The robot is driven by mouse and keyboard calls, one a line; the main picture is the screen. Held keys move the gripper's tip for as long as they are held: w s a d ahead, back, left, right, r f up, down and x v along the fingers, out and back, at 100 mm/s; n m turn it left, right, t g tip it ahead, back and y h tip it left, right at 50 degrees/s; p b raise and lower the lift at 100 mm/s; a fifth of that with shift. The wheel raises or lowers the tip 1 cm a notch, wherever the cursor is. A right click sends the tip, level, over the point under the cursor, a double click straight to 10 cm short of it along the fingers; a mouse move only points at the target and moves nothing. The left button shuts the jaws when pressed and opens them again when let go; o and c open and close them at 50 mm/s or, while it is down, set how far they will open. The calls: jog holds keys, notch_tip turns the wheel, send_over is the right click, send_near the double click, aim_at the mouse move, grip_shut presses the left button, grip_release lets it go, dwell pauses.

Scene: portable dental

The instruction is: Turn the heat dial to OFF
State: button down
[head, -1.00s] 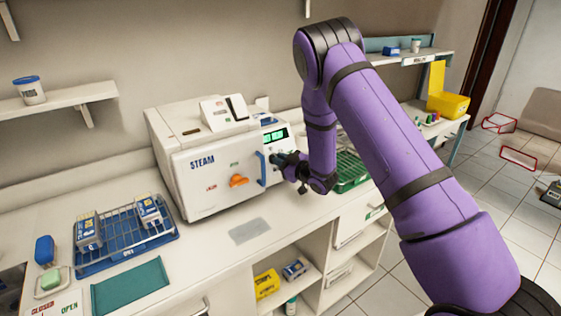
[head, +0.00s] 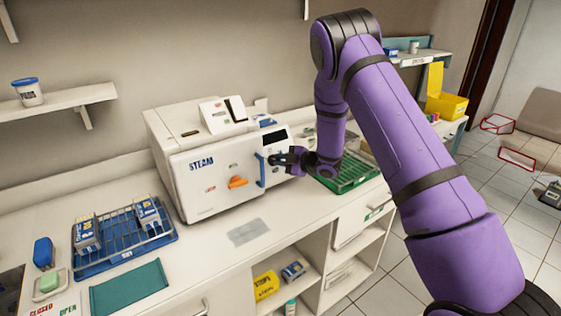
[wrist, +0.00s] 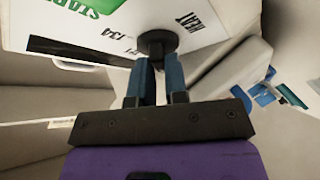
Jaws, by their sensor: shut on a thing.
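The white steam sterilizer (head: 205,172) stands on the counter in the head view, with a blue door handle and an orange knob on its front. The dark round heat dial (wrist: 157,40) is on its control panel in the wrist view, beside the printed word HEAT and the number 134. My gripper (wrist: 160,65) is shut on the dial, one blue finger on each side. In the head view my gripper (head: 278,159) is at the panel, right of the handle, and hides the dial. The panel display (head: 273,136) looks dark. The dial's pointer cannot be made out.
A green tray (head: 350,183) lies right of the sterilizer, under my arm. A blue tray (head: 122,257) with a wire rack holding boxes is at the left. A teal cloth (head: 130,289) and a grey pad (head: 248,232) lie in front on the counter.

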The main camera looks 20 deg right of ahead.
dwell(0.4)
jog(key=c, duration=1.1)
grip_release()
jog(key=shift+c, duration=0.2)
jog(key=v, duration=1)
jog(key=shift+s+d, duration=0.25)
jog(key=shift+s, duration=0.05)
